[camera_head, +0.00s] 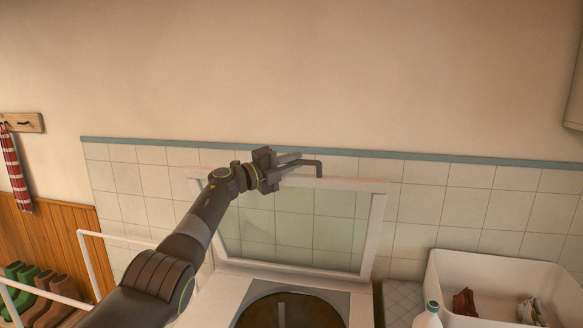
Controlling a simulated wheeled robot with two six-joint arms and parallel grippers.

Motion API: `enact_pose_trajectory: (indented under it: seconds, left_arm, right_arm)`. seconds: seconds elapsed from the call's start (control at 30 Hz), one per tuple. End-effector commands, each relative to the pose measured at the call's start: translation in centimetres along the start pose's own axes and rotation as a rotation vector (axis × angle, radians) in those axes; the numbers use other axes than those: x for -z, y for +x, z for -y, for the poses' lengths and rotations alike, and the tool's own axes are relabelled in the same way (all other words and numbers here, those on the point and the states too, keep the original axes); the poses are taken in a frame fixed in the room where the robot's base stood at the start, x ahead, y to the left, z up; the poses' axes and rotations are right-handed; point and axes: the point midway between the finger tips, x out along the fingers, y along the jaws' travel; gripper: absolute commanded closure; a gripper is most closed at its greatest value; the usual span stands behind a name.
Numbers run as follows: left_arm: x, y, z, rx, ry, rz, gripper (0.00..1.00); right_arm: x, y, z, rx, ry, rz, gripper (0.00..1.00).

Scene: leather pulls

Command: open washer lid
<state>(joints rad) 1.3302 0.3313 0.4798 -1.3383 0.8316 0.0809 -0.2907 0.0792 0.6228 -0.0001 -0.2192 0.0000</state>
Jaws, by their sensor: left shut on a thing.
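The washer (228,293) stands low in the middle, with its round drum opening (290,312) showing at the bottom edge. Its lid (376,232), a pale frame around a clear pane, is raised and stands steeply in front of the tiled wall. My left gripper (297,160) is at the lid's top edge, shut on the dark lid handle (319,165). The exact contact between fingers and handle is small and hard to see. My right gripper is not in view.
A white sink (437,282) with dark red and brown items and a white bottle (428,316) stand at the right. Boots (40,290) and a white rail (92,267) are at the left. A striped cloth (15,168) hangs from a wall hook.

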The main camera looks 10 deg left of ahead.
Motion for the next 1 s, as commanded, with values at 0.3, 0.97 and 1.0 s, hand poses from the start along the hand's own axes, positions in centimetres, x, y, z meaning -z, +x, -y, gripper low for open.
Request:
enact_pose_trajectory:
  seconds: [0.3, 0.97, 1.0]
  left_arm:
    - [-0.1, 0.1, -0.1, -0.004, -0.002, 0.0, 1.0]
    - [-0.1, -0.1, 0.0, -0.003, -0.001, 0.001, 0.77]
    - [-0.1, -0.2, -0.1, -0.003, 0.0, 0.001, 0.77]
  right_arm:
    - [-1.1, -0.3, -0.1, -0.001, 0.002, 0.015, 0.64]
    - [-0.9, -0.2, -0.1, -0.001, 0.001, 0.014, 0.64]
    - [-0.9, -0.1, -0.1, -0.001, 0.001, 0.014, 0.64]
